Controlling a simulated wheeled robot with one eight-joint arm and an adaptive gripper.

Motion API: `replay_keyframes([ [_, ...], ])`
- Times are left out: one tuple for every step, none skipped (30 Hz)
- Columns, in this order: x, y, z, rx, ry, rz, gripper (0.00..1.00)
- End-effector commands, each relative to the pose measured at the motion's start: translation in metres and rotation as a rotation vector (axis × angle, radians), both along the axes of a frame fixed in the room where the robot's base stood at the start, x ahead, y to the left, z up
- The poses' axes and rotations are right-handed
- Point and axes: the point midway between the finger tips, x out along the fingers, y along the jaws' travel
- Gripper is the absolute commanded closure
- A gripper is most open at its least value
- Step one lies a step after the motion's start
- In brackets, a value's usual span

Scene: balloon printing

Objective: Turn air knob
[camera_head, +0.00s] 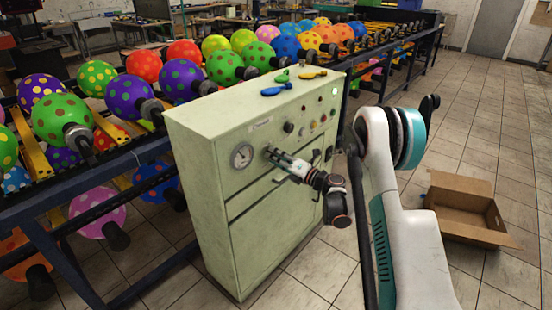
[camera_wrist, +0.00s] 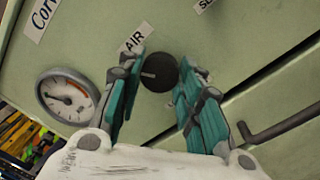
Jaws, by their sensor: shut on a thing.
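The air knob (camera_wrist: 160,73) is round and black with a pale line. It sits on the green cabinet front under the label AIR (camera_wrist: 135,38) in the wrist view. My gripper (camera_wrist: 157,80) has its two teal-padded fingers on either side of the knob, shut on it. The right finger is close against the knob's edge. In the head view my gripper (camera_head: 270,152) reaches to the cabinet front just right of the round gauge, and the knob is hidden there.
The pressure gauge (camera_wrist: 68,100) is left of my fingers, and a bar handle (camera_wrist: 282,124) is at right. The green cabinet (camera_head: 270,215) stands beside a rack of dotted balloons (camera_head: 129,97). An open cardboard box (camera_head: 468,208) lies on the floor at right. Deflated balloons (camera_head: 276,90) lie on the cabinet top.

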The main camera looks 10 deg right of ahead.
Motion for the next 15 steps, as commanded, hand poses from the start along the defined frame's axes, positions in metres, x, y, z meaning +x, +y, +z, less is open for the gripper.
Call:
replay_keyframes([
  [-0.0007,0.0003,-0.0014,-0.008,-0.003,0.002,0.91],
  [-0.0007,0.0003,-0.0014,-0.010,-0.005,0.001,0.91],
  [-0.0008,0.0002,-0.0014,-0.013,-0.007,0.001,0.91],
  [-0.0007,0.0003,-0.0014,-0.014,-0.008,0.001,0.91],
  [-0.0008,0.0002,-0.0014,-0.016,-0.009,0.001,0.91],
  [-0.0008,0.0002,-0.0014,-0.017,-0.009,0.002,0.91],
  [-0.0008,0.0002,-0.0014,-0.017,-0.009,0.002,0.91],
  [-0.0008,0.0002,-0.0014,-0.017,-0.009,0.002,0.91],
  [-0.0008,0.0002,-0.0014,-0.017,-0.009,0.002,0.91],
  [-0.0008,0.0002,-0.0014,-0.017,-0.009,0.002,0.91],
  [-0.0008,0.0002,-0.0014,-0.017,-0.009,0.002,0.91],
  [-0.0008,0.0002,-0.0014,-0.016,-0.009,0.002,0.91],
  [-0.0008,0.0002,-0.0014,-0.016,-0.009,0.002,0.91],
  [-0.0008,0.0002,-0.0014,-0.016,-0.009,0.002,0.91],
  [-0.0008,0.0002,-0.0014,-0.016,-0.009,0.002,0.65],
])
